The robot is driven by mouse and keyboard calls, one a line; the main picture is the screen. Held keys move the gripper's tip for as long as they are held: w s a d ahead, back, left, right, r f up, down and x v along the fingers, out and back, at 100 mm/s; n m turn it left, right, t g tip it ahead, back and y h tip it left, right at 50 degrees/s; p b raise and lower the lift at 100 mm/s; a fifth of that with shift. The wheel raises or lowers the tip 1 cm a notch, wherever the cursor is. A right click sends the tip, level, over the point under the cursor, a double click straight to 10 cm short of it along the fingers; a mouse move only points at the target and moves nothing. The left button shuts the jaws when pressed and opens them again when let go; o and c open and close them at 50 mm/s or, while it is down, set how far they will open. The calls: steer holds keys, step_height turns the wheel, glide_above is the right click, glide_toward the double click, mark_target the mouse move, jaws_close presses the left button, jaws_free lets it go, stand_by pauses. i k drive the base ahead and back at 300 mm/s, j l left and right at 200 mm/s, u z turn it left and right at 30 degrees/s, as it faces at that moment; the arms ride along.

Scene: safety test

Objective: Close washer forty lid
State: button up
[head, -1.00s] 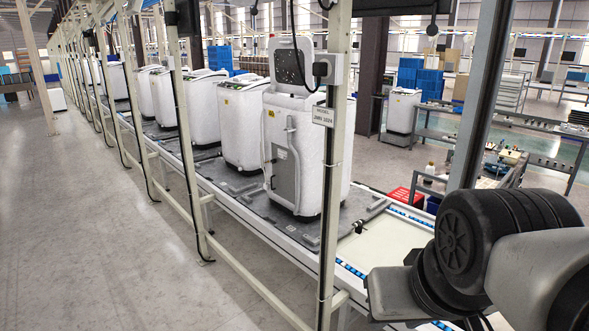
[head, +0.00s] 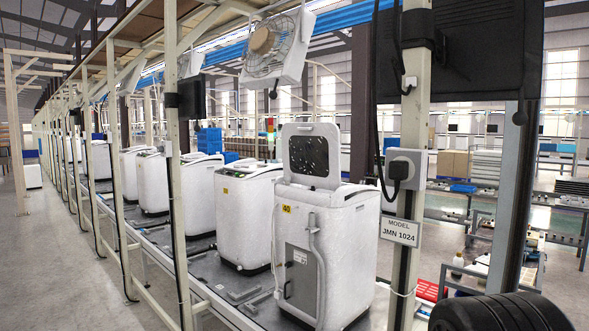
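A white top-loading washer (head: 350,245) stands on the conveyor line, with a yellow tag reading 40 (head: 287,209) on its near face. Its lid (head: 312,155) stands upright, open, with a dark speckled window. A grey hose runs down its side. Part of my arm, dark and rounded, shows at the bottom right corner. My gripper is out of view, so its state does not show.
More white washers (head: 241,215) stand behind on the conveyor. A cream post (head: 409,120) with a socket box (head: 407,168) and a sign reading JMN 1024 (head: 400,230) stands just right of the washer. A fan (head: 270,50) and a dark monitor (head: 470,50) hang overhead. Open floor lies left.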

mark_target(311, 156)
steer(key=i+j+z, duration=0.2)
steer(key=z, duration=0.2)
steer(key=i+j+z, duration=0.2)
steer(key=j+z, duration=0.2)
steer(key=i+j+z, duration=0.1)
steer(key=j+z, duration=0.4)
steer(key=j, duration=0.45)
steer(key=i+j+z, duration=0.15)
steer(key=j, duration=0.45)
